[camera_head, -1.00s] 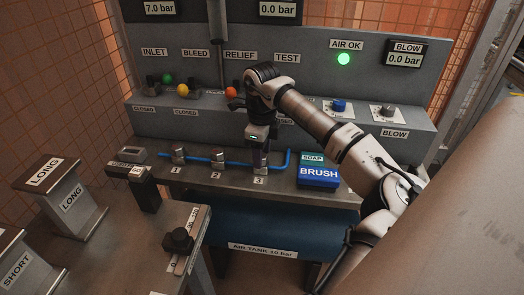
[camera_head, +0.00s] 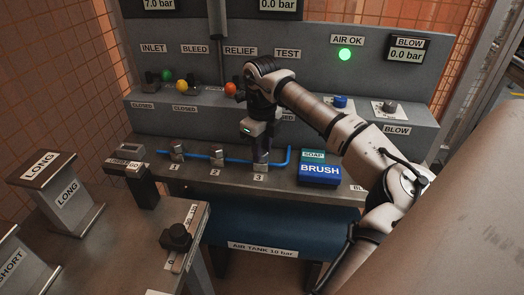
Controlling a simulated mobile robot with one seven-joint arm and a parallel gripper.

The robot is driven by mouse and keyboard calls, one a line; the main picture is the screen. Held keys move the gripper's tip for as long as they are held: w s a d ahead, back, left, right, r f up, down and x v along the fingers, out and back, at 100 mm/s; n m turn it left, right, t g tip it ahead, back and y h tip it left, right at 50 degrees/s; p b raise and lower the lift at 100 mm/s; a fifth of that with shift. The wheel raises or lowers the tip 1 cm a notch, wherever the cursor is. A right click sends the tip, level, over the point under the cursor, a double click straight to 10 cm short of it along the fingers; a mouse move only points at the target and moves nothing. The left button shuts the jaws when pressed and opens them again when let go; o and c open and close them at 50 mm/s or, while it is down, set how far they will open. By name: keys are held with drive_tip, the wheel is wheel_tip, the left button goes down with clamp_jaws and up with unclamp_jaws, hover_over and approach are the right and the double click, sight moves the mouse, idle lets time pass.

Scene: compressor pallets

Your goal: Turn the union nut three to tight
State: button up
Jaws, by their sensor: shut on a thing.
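My gripper (camera_head: 261,160) points down over the bench at the spot labelled 3 and is shut on union nut three, which its fingers mostly hide. The blue pipe (camera_head: 235,159) runs along the bench through this spot and bends up at its right end. Union nut one (camera_head: 177,150) and union nut two (camera_head: 216,153) sit on the same pipe to the left, above labels 1 and 2. How tight nut three is cannot be told.
A blue soap brush box (camera_head: 319,172) stands right of my gripper. Behind it is the panel with a green ball (camera_head: 167,75), yellow ball (camera_head: 182,86) and orange ball (camera_head: 231,88). A green AIR OK lamp (camera_head: 345,54) is lit. LONG and SHORT blocks stand at the left.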

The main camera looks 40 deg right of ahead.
drive_tip(key=m+b, duration=0.2)
drive_tip(key=m, duration=0.3)
drive_tip(key=shift+m, duration=0.4)
drive_tip(key=shift+a+m, duration=0.1)
drive_tip(key=shift+m, duration=0.2)
drive_tip(key=o, duration=1)
wheel_tip(320, 180, up, 14)
drive_tip(key=shift+f, duration=0.1)
idle(0.4)
